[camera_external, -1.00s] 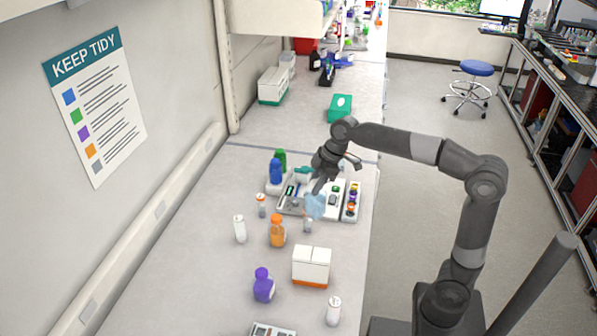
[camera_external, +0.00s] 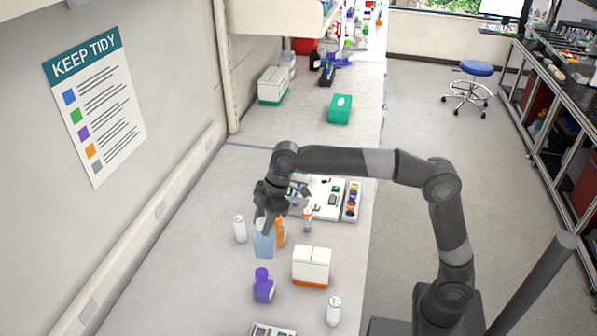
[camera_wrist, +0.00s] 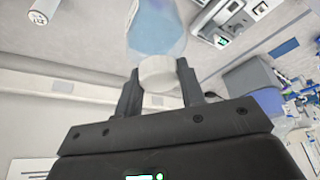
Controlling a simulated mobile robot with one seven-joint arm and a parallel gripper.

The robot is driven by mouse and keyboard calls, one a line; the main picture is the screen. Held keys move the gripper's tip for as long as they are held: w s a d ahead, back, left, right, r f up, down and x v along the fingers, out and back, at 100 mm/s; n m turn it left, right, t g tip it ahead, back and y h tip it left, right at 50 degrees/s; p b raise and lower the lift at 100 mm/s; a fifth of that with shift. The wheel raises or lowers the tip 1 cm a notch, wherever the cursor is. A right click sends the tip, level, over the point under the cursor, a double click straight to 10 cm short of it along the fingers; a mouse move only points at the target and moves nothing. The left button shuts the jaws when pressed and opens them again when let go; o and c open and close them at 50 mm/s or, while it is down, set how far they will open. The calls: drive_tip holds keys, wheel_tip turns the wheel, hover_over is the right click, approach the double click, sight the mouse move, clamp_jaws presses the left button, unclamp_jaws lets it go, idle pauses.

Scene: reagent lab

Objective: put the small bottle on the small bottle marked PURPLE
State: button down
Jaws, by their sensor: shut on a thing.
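My gripper (camera_external: 268,226) is shut on the white cap (camera_wrist: 158,75) of a clear, light-blue bottle (camera_external: 263,243). The bottle hangs from the jaws over the bench, and its body also shows in the wrist view (camera_wrist: 157,28). It partly covers an orange bottle (camera_external: 281,235) in the external view. A purple bottle (camera_external: 263,289) stands nearer the camera. Small white bottles stand left of the gripper (camera_external: 240,231) and at the front right (camera_external: 333,312). I cannot read any bottle's marking.
A white box with an orange base (camera_external: 311,270) stands right of the purple bottle. A green box (camera_external: 340,109) is farther back. The bench is bare at front left.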

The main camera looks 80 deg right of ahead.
sight(258, 240)
drive_tip(key=a+f, duration=0.1)
drive_tip(key=w+a+f, duration=0.1)
drive_tip(key=a, duration=0.1)
drive_tip(key=shift+f, duration=1.95)
drive_tip(key=c, duration=0.9)
unclamp_jaws()
drive_tip(key=shift+f, duration=0.15)
drive_tip(key=shift+c, duration=0.2)
